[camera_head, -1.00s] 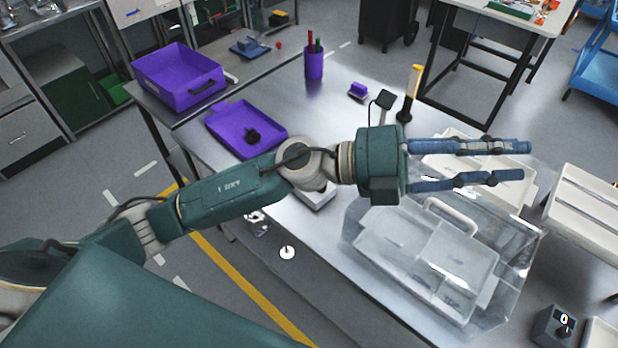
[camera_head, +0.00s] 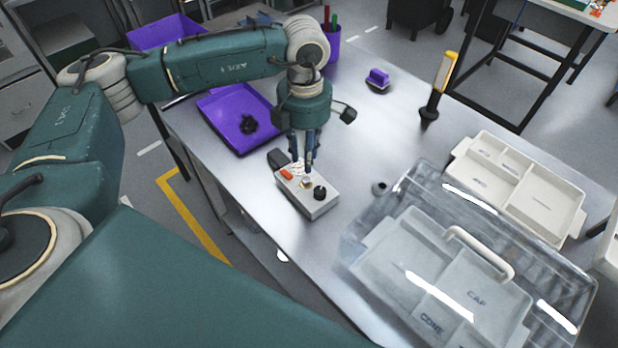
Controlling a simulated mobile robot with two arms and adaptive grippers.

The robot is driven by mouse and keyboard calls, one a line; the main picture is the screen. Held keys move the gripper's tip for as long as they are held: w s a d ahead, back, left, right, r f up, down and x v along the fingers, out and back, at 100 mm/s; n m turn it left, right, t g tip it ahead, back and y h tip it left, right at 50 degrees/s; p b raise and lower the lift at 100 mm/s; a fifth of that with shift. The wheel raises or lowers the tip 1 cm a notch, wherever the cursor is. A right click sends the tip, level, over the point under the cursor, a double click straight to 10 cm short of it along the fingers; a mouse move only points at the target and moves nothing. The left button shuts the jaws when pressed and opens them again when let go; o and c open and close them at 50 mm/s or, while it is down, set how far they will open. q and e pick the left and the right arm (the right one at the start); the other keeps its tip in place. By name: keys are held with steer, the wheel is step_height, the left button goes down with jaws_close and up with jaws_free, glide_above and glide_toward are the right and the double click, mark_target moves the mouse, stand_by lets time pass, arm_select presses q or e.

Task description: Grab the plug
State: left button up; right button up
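My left gripper (camera_head: 305,162) points down just above a small light-grey box (camera_head: 318,209) on the metal table. Its two fingers look apart, with a narrow gap and nothing visible between them. The box top carries an orange part (camera_head: 287,174), a small brass-coloured part (camera_head: 306,183) and a black knob-like part (camera_head: 320,192). I cannot tell for sure which of these is the plug. My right gripper is not in view.
A purple tray (camera_head: 222,107) holding a black part (camera_head: 248,124) lies left of the gripper.

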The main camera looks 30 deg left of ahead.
mark_target(308, 179)
arm_select(q)
step_height(308, 179, down, 3)
steer(key=shift+r+p, duration=0.15)
steer(key=shift+p, duration=0.2)
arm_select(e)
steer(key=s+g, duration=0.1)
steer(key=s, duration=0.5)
arm_select(q)
steer(key=f+p, duration=0.1)
steer(key=f, duration=0.2)
steer(key=f+p, duration=0.1)
steer(key=shift+w+d+f+p, duration=0.1)
steer(key=shift+d+f+p, duration=0.1)
steer(key=shift+d+p, duration=0.1)
steer(key=shift+f, duration=0.45)
steer(key=shift+w, duration=0.1)
steer(key=shift+c, duration=0.2)
jaws_close()
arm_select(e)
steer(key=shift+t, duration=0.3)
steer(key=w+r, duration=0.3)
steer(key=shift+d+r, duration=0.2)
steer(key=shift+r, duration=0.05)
